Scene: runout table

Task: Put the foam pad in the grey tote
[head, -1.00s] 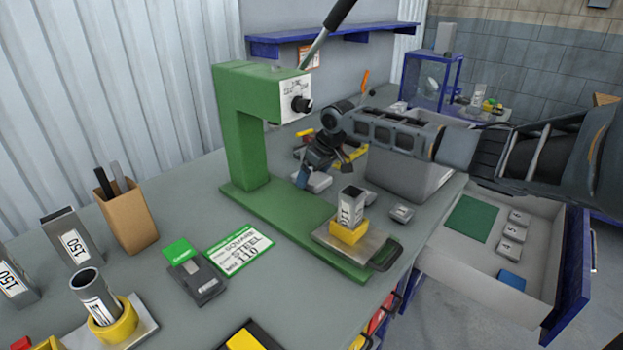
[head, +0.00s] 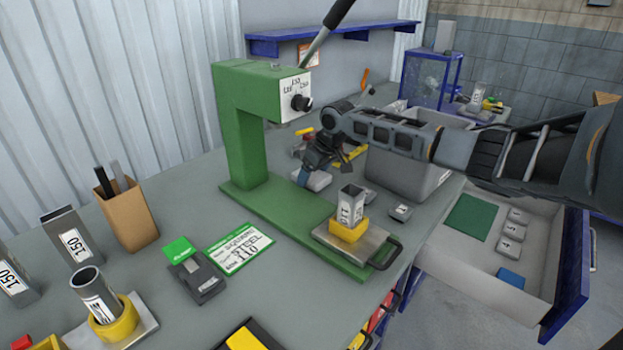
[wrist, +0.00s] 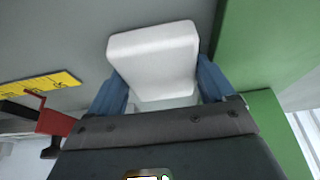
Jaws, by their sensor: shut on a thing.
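The foam pad (wrist: 152,52) is a pale, rounded block. In the wrist view it sits between the two blue fingers of my gripper (wrist: 160,85), which is shut on it. In the head view my gripper (head: 311,178) is low over the table, just behind the green press's base, with the pad (head: 319,181) partly hidden by the fingers. I cannot tell whether the pad touches the table. The grey tote (head: 405,178) stands to the right of my gripper, partly covered by my arm; its inside is mostly hidden.
The green press (head: 242,135) stands close on the gripper's left. A square tube in a yellow holder (head: 349,229) is on a metal plate in front. A yellow ruler (wrist: 45,84) lies beside the pad. An open drawer (head: 470,265) juts out at right.

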